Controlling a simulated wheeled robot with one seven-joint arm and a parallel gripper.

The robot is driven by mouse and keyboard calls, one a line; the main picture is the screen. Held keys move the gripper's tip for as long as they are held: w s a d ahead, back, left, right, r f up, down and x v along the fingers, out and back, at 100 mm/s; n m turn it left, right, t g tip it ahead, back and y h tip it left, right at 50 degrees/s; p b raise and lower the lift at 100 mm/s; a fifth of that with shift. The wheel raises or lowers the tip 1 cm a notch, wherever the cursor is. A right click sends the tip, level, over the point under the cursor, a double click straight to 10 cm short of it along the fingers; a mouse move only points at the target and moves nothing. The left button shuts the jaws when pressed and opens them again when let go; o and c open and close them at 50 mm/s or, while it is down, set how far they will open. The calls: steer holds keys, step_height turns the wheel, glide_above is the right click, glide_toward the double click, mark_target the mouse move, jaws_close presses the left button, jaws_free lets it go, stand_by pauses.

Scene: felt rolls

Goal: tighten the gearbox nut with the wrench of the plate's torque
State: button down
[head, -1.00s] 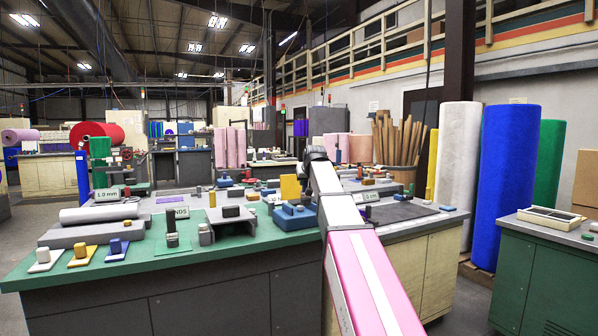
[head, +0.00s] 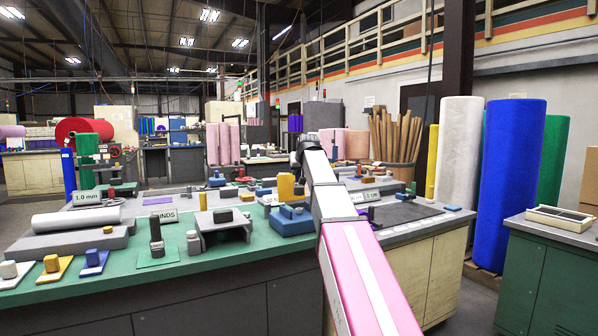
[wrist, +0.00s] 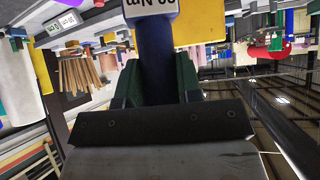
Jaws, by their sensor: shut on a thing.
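My gripper (wrist: 156,82) is shut on a dark blue handle, seen in the wrist view between its two dark green fingers. This wrench (wrist: 156,50) carries a white label, upside down in the picture, ending in "0 Nm"; its first digit is hard to read. In the head view my pink and white arm reaches over the bench and hides most of the gripper and the wrench. A blue block (head: 291,224) with a raised top stands on the bench left of my arm, possibly the gearbox. I cannot make out the nut.
The green bench top (head: 110,262) holds a grey bridge-shaped stand (head: 222,222), a white roll (head: 76,219) and small coloured blocks. A tall blue roll (head: 507,185) and white roll (head: 458,160) stand at right. A green cabinet (head: 550,275) is front right.

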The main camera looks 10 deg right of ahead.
mark_target(299, 188)
steer(key=shift+f, duration=2.75)
steer(key=shift+f, duration=0.7)
stand_by(0.4)
steer(key=shift+r, duration=3.55)
